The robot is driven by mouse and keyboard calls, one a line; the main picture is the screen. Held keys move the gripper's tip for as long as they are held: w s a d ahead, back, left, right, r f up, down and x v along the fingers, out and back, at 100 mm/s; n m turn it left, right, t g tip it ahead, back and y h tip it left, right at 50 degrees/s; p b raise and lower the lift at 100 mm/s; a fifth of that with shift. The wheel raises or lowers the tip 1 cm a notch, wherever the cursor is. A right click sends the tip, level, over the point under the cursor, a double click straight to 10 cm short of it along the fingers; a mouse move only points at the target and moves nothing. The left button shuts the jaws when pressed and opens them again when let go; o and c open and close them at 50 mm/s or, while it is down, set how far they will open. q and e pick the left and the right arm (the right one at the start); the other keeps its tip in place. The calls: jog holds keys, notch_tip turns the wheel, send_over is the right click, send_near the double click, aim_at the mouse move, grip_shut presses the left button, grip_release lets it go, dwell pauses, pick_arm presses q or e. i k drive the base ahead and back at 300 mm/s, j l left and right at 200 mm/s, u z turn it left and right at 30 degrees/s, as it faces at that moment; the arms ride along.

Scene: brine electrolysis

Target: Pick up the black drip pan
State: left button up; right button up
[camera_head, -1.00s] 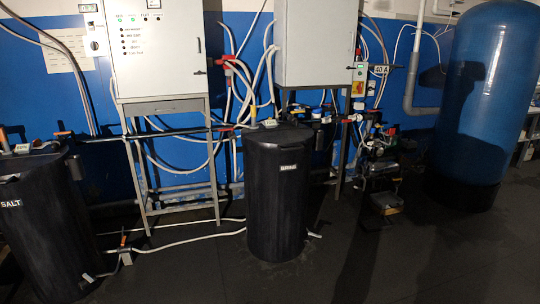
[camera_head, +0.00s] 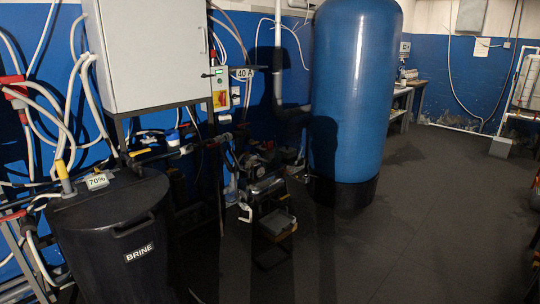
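A small dark rectangular tray (camera_head: 277,222), which looks like the drip pan, sits low in front of the pump equipment (camera_head: 262,182), left of the big blue tank. Its inside looks grey and its rim dark; a thin light brown strip shows at its lower right edge. I cannot tell exactly what it rests on, as the area below is in shadow. Neither of my grippers is in view.
The black BRINE barrel (camera_head: 118,240) stands at the front left under a grey cabinet (camera_head: 150,50). The tall blue tank (camera_head: 350,90) stands behind and right of the tray. Open dark floor (camera_head: 420,235) lies to the right. A bench (camera_head: 402,100) is at the back.

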aim_at(271, 258)
jog(key=i+l+z, duration=0.1)
jog(key=i+z, duration=0.15)
jog(key=i, duration=0.4)
jog(key=i+z, duration=0.25)
jog(key=i, duration=0.4)
jog(key=i+j+z, duration=0.25)
jog(key=i, duration=0.4)
jog(key=l, duration=0.1)
